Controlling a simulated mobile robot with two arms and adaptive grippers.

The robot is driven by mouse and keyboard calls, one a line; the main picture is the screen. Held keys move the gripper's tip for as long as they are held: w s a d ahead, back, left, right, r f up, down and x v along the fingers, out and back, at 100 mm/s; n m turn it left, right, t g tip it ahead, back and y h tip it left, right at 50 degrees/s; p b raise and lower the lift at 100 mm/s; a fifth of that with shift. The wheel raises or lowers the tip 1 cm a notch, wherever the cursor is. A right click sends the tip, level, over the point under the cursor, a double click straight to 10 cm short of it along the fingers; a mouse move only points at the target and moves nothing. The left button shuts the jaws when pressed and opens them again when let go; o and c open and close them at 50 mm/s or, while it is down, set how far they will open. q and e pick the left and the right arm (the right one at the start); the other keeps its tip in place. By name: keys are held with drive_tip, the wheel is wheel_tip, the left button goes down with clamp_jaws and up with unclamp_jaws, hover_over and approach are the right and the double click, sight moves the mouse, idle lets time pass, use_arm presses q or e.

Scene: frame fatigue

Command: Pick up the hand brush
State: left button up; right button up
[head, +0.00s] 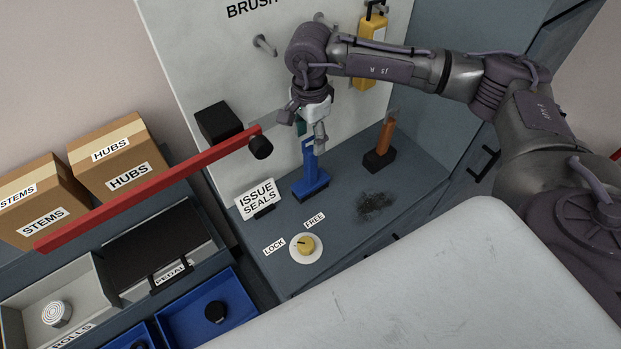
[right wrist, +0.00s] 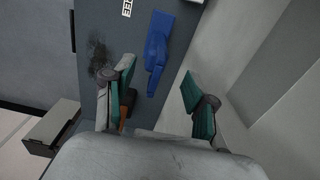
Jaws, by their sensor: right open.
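A blue hand brush (head: 311,186) stands on the grey-blue counter in the head view, its handle pointing up. It also shows in the right wrist view (right wrist: 157,48), between and beyond the fingertips. My right gripper (head: 308,133) is over the blue brush, close to the handle's top, with its fingers apart. In the right wrist view the green-padded fingers (right wrist: 158,78) are spread and hold nothing. Whether a finger touches the handle I cannot tell. A second brush with an orange handle and dark head (head: 381,148) stands to the right. My left gripper is not in view.
A red bar (head: 150,188) with a black end crosses left of the brush. An "ISSUE SEALS" sign (head: 257,199) and a yellow LOCK/FREE knob (head: 306,245) are nearby. A dark smudge (head: 376,206) marks the counter. A yellow bottle (head: 371,50) hangs on the back panel.

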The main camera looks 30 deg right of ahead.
sight(311, 149)
drive_tip(key=f+p, duration=0.3)
drive_tip(key=f, duration=0.1)
drive_tip(key=shift+s+a+f, duration=0.1)
drive_tip(key=shift+s, duration=0.25)
drive_tip(key=shift+f, duration=0.35)
drive_tip(key=shift+w+f, duration=0.1)
drive_tip(key=shift+f, duration=0.1)
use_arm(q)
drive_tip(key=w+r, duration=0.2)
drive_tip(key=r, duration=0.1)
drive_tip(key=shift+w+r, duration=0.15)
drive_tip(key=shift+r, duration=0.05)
use_arm(e)
clamp_jaws()
